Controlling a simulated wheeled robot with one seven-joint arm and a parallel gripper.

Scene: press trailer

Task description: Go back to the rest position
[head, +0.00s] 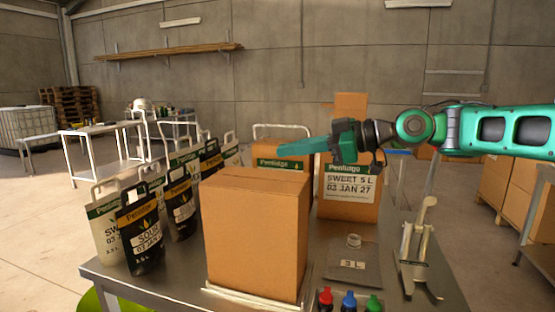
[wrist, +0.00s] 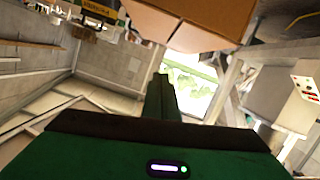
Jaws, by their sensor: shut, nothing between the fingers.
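My gripper (head: 284,149) reaches in from the right on my green arm, above the back of the table (head: 455,290). Its fingers point left and are together, with nothing held. In the wrist view my green gripper (wrist: 160,82) also shows, with an orange-brown box surface close by at the top. In the head view it is above and behind the large cardboard box (head: 255,235), and in front of a printed box (head: 350,190) marked "SWEET 5 L". Part of another Pentlago box (head: 280,163) shows below the fingers.
Several black and white pouches (head: 145,235) stand at the table's left. A grey pad (head: 353,265), a beige lever tool (head: 418,250) and small red, blue and green-capped bottles (head: 348,301) are at the right and front. Stacked cartons (head: 495,180) stand right of the table. Air above the table's left is clear.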

